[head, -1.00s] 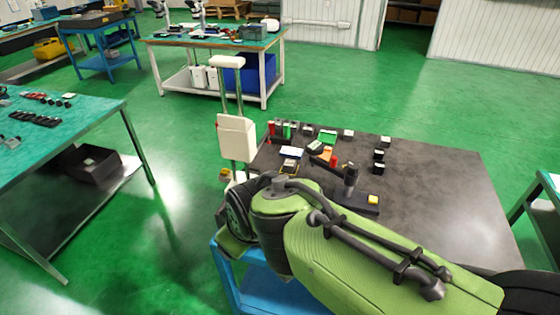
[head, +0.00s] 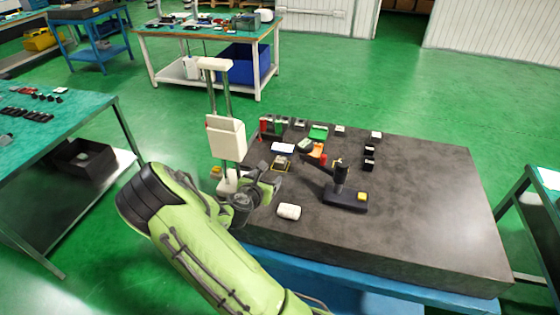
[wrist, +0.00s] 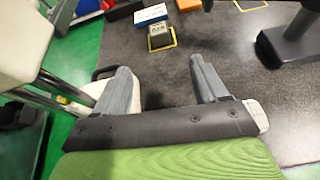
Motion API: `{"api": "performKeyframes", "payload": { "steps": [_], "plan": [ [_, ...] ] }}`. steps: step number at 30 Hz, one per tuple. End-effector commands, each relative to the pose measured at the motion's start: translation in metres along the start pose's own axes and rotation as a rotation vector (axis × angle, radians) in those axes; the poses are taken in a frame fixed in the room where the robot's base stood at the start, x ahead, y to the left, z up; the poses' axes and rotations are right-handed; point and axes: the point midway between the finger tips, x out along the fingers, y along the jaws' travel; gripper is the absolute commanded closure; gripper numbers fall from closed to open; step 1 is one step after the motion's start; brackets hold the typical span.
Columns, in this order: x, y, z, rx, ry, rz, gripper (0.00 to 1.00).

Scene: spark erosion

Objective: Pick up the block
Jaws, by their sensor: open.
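A small dark block (wrist: 159,37) with a lighter top lies inside a yellow outline on the dark table, just beyond my fingertips in the wrist view. In the head view it is a small dark shape (head: 280,164) near the table's left edge. My gripper (wrist: 160,65) is open and empty, its two grey fingers apart and pointing towards the block. In the head view my gripper (head: 270,183) is over the table's left side, close to the block and partly hidden by my own wrist.
A white stand (head: 226,140) rises close to the left of my gripper. A black stand (head: 342,190) is to the right, and a white rounded piece (head: 289,211) lies nearer the front. Several small items line the table's back. The table's right side (head: 430,210) is clear.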

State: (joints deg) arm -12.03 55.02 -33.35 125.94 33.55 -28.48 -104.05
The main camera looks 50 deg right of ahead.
Motion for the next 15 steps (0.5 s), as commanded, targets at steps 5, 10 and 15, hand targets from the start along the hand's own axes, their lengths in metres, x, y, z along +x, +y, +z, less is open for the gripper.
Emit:
{"api": "performKeyframes", "payload": {
  "steps": [5, 10, 15],
  "plan": [
    [0.019, 0.001, 0.0, -0.091, -0.029, 0.015, 0.28],
    [0.062, 0.001, 0.001, -0.086, -0.027, 0.013, 0.28],
    [0.099, 0.002, 0.001, -0.084, -0.026, 0.014, 0.28]
  ]
}}
